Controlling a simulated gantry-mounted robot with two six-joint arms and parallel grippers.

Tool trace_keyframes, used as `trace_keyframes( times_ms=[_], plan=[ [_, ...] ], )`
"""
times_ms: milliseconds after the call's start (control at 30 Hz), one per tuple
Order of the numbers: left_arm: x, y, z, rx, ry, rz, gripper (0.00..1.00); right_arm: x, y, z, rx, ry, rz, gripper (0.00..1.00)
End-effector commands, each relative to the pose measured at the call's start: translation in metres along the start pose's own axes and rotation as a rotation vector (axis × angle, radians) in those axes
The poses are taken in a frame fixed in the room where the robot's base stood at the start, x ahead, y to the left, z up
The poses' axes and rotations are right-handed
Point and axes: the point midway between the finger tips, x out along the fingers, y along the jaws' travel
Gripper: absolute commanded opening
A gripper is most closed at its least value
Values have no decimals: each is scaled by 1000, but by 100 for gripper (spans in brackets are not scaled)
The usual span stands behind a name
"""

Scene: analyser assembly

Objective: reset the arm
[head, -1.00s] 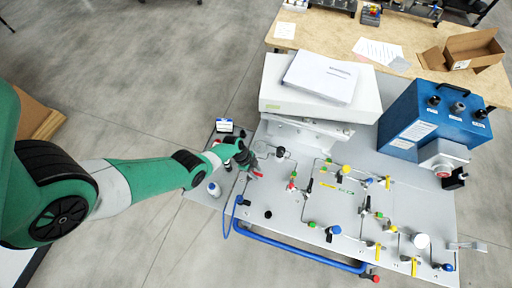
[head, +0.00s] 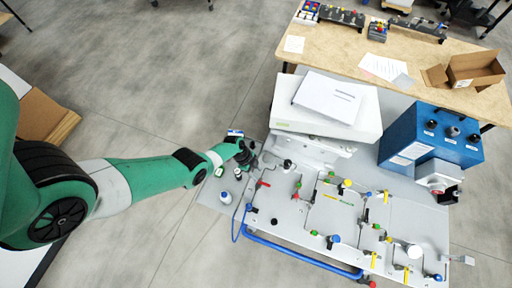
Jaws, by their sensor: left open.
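My left arm reaches in from the left, green with pale joints. Its gripper (head: 247,163) is open and small in the view, over the left edge of the grey analyser panel (head: 288,222). It is just left of a red-handled valve (head: 264,184) and appears apart from it, though the exact gap is hard to tell. Small bottles (head: 225,197) stand on the panel's left end, below the gripper. My right gripper is not in view.
A white box (head: 325,108) stands at the panel's back. A blue unit (head: 430,140) stands to its right. Pipes and coloured valves (head: 345,186) cover the panel's middle. A wooden table (head: 350,45) with an open cardboard box (head: 474,70) lies behind.

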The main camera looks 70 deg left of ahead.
Motion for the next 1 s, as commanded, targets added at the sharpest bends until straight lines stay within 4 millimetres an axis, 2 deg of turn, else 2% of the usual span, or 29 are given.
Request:
trace_keyframes(
  times_ms=[67, 633, 700, 767, 867, 967, 1000],
  plan=[
    [-8, 0, -4, 2, 0, 2, 50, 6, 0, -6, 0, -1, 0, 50],
    [-6, 0, -3, 4, 0, 2, 50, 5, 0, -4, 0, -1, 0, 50],
    [-4, 2, -8, 18, 0, 7, 50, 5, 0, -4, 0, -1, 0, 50],
    [-3, 0, -23, 59, 3, 10, 50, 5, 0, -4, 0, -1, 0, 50],
    [-11, -23, -70, 168, 26, -33, 50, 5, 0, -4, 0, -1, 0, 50],
    [-37, -65, -134, 304, 66, -149, 50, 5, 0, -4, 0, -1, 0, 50],
    [-51, -82, -163, 362, 85, -206, 50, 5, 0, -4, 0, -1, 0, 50]
  ],
)
